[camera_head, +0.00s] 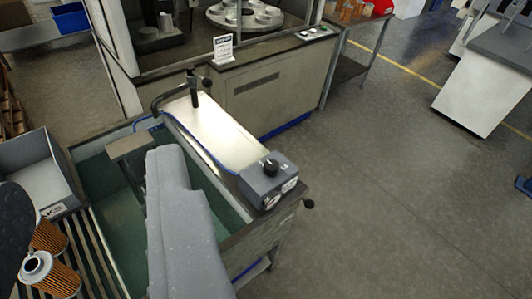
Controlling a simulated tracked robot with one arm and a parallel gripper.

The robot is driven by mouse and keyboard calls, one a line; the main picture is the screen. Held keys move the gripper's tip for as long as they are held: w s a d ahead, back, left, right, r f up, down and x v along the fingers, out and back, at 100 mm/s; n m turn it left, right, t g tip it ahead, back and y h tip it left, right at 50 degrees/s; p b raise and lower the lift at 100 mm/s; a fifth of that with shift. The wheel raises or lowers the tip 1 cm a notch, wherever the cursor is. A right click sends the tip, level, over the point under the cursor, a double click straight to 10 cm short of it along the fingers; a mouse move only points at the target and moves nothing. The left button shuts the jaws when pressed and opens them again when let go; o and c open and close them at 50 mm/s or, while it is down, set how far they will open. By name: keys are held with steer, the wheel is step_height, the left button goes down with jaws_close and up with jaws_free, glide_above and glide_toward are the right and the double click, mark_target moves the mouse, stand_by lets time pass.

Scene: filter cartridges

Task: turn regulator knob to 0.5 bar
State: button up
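A grey regulator box (268,184) sits on the near right end of a metal-topped tank bench. A black knob (271,167) stands on top of the box. A small round gauge (272,201) shows on its front face; its reading is too small to make out. A blue hose (205,148) runs along the bench top toward the box. A long grey form (180,225), which looks like my own arm, reaches over the tank from the bottom.
The green-lined tank (122,205) lies left of the regulator. Orange pleated filter cartridges (50,277) and a grey bin (35,170) are at the lower left. A cabinet (268,98) stands behind the bench. The floor (400,200) to the right is clear.

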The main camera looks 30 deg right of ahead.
mark_target(275, 172)
steer(key=shift+w+d, duration=0.1)
steer(key=shift+d, duration=0.05)
steer(key=o, duration=0.4)
steer(key=shift+c, duration=0.2)
steer(key=shift+o, duration=0.9)
steer(key=shift+w+d+f, duration=0.1)
steer(key=shift+w+d, duration=0.15)
steer(key=shift+d, duration=0.05)
steer(key=w+d+f+t+h+b, duration=0.15)
steer(key=w+d+f+h, duration=0.25)
steer(key=w+d+f, duration=1.6)
steer(key=d+f+n+y+b, duration=0.1)
steer(key=d+f+y, duration=0.2)
steer(key=f, duration=1.1)
steer(key=d+f+n+y+b, duration=0.1)
steer(key=d+f+y+b, duration=0.2)
steer(key=f, duration=1)
steer(key=shift+t+y, duration=0.3)
steer(key=shift+t, duration=0.15)
steer(key=w, duration=0.4)
steer(key=w+a, duration=0.1)
steer(key=w, duration=0.4)
steer(key=w+a+b, duration=0.1)
steer(key=w, duration=0.3)
steer(key=shift+w+a+f, duration=0.1)
steer(key=shift+w+f, duration=0.05)
steer(key=shift+w, duration=0.05)
steer(key=shift+w+a, duration=0.1)
steer(key=shift+w, duration=0.35)
